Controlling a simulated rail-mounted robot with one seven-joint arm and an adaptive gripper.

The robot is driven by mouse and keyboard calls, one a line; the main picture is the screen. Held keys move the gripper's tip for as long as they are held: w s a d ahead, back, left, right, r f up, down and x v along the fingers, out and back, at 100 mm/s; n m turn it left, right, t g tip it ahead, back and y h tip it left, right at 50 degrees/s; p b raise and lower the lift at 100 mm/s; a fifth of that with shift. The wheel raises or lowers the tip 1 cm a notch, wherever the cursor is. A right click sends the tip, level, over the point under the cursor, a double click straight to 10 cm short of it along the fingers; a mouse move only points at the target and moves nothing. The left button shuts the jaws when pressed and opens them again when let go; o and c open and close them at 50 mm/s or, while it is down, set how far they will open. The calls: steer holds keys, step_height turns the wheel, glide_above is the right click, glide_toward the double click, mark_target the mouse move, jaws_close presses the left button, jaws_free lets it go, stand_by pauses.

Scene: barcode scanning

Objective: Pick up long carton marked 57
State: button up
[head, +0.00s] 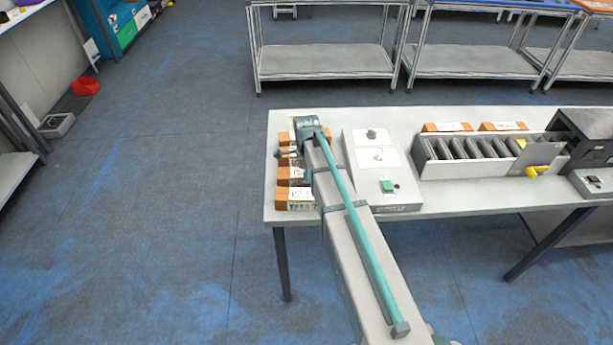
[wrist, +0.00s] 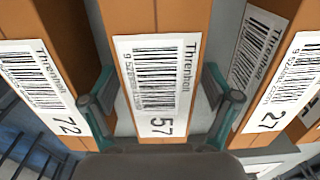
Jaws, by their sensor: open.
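The long carton marked 57 (wrist: 158,85) is orange-brown with a white barcode label reading "57". It lies in the middle of the wrist view, between my gripper's two fingers. My gripper (wrist: 162,98) is open, with one finger on each side of the carton's end; I cannot tell whether they touch it. A carton marked 72 (wrist: 45,85) lies to the left and a carton marked 27 (wrist: 285,88) to the right. In the head view, my arm partly hides the row of cartons (head: 297,199) at the table's left end, and the 57 cannot be made out there.
The cartons lie on a light table (head: 400,125). A grey panel with a green button (head: 388,186) stands just right of them. A roller conveyor (head: 480,150) is farther right, with two cartons behind it (head: 447,127). The neighbouring cartons leave narrow gaps around the fingers.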

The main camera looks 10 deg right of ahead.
steer(key=c, duration=1.6)
steer(key=shift+c, duration=0.3)
